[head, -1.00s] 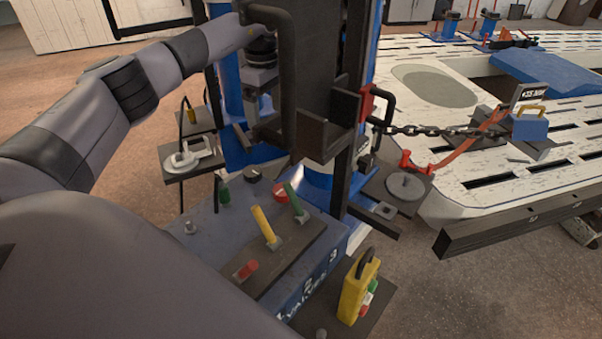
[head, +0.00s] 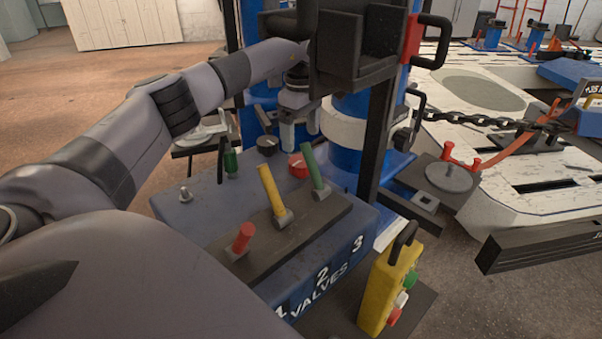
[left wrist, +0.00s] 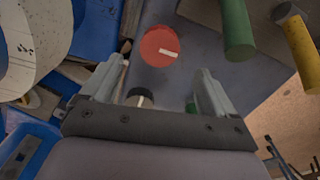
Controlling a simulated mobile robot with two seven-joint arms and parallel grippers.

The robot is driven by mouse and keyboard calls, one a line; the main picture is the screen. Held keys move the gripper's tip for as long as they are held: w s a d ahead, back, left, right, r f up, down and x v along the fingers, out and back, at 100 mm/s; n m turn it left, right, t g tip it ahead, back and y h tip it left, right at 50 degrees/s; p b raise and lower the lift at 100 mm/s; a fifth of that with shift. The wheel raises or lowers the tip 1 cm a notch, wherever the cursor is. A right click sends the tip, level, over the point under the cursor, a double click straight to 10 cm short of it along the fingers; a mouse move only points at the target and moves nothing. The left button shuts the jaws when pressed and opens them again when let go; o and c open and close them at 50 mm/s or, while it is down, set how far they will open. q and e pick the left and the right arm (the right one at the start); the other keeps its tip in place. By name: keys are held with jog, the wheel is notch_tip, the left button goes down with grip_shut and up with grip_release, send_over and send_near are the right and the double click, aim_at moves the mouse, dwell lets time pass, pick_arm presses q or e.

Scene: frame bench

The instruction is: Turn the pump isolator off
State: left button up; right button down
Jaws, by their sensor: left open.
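A red round knob (head: 299,166) with a pale pointer mark sits on the back of the blue valve box (head: 205,215). It looks like the isolator, though I can read no label on it. In the left wrist view the red knob (left wrist: 160,47) lies just beyond the fingertips, its pale mark pointing right and slightly down. My left gripper (head: 299,137) is open and empty, hanging above and behind the knob; it also shows in the left wrist view (left wrist: 158,80). A black knob (head: 267,145) stands to the left of the red one. My right gripper is not in view.
Red (head: 243,238), yellow (head: 272,190) and green (head: 314,167) levers stand close in front of the knobs. A small toggle (head: 185,195) and a green-handled part (head: 230,161) are to the left. A black upright (head: 376,130) and a yellow pendant (head: 388,290) stand to the right.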

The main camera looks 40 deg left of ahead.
aim_at(301, 161)
pick_arm(q)
jog(key=shift+f+b, duration=1.2)
jog(key=shift+f, duration=2.75)
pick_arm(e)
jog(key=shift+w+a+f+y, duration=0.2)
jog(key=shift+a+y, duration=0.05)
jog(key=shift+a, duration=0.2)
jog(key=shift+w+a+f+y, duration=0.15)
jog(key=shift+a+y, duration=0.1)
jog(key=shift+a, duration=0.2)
pick_arm(q)
jog(key=c, duration=1.1)
jog(key=shift+o, duration=0.2)
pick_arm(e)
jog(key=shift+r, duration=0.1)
